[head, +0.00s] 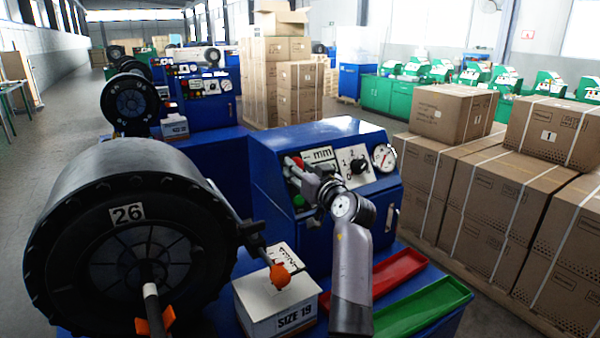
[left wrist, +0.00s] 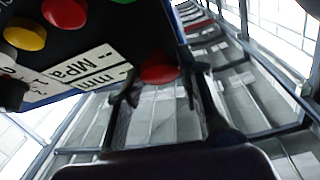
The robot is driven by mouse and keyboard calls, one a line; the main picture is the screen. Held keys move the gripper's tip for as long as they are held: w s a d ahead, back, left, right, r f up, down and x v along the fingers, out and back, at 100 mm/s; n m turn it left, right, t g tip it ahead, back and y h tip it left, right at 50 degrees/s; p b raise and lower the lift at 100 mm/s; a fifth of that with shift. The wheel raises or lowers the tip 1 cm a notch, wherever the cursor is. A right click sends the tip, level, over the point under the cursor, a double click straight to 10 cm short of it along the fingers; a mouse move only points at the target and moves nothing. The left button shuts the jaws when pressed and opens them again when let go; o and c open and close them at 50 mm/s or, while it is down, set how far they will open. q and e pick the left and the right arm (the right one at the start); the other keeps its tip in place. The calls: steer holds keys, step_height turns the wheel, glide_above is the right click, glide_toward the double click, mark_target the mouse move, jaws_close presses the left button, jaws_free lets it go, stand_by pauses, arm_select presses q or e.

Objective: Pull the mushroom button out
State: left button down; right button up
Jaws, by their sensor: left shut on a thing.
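The blue control panel (head: 265,175) stands in the middle of the head view. In the left wrist view the red mushroom button (left wrist: 158,73) sits at the panel's edge, between the two fingers of my left gripper (left wrist: 160,90). The fingers are shut on it from both sides. In the head view my left gripper (head: 302,170) is at the panel's left part, and it largely hides the buttons there. A green button (head: 298,200) shows below it. My right gripper is not in view.
Beside the mushroom button are another red button (left wrist: 63,12) and a yellow button (left wrist: 25,35). A black selector knob (head: 359,165) and a gauge (head: 383,157) are to the right. A SIZE 19 box (head: 258,327), a red tray (head: 398,281) and a green tray (head: 430,306) lie in front.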

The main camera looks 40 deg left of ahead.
arm_select(q)
steer(key=c, duration=1.5)
jaws_free()
steer(key=shift+d+r, duration=0.1)
steer(key=shift+r, duration=0.05)
steer(key=o, duration=0.4)
steer(key=shift+d, duration=0.15)
step_height(320, 180, up, 10)
steer(key=shift+f, duration=0.1)
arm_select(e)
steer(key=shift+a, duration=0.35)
